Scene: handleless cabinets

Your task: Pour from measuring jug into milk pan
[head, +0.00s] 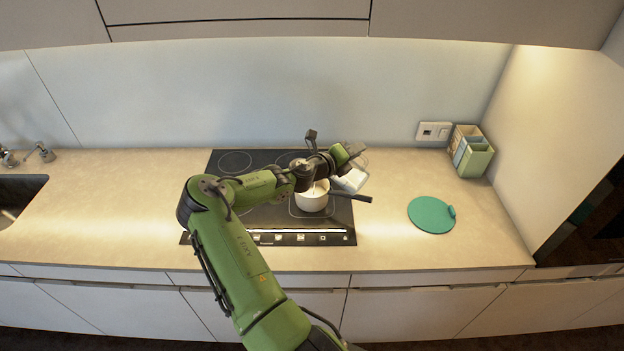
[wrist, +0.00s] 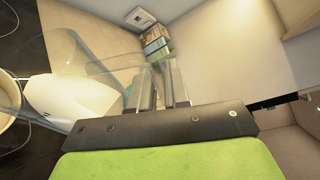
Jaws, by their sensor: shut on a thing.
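The clear measuring jug (head: 352,176) is tilted in my gripper (head: 350,157) above the right side of the hob. White contents show inside it, and in the wrist view the transparent jug (wrist: 75,95) fills the left part, with the white contents (wrist: 65,100) toward the pan side. My gripper (wrist: 165,88) is shut on the jug. The white milk pan (head: 312,199) stands on the hob just left of and below the jug, its dark handle (head: 350,197) pointing right. Its rim (wrist: 10,105) shows at the left edge of the wrist view. I cannot tell whether anything is flowing.
The black hob (head: 235,163) lies under my arm. A round teal mat (head: 430,214) lies on the counter to the right. A green holder (head: 474,158) stands in the back right corner, near a wall socket (head: 434,131). A sink (head: 18,197) is at far left. The counter left of the hob is clear.

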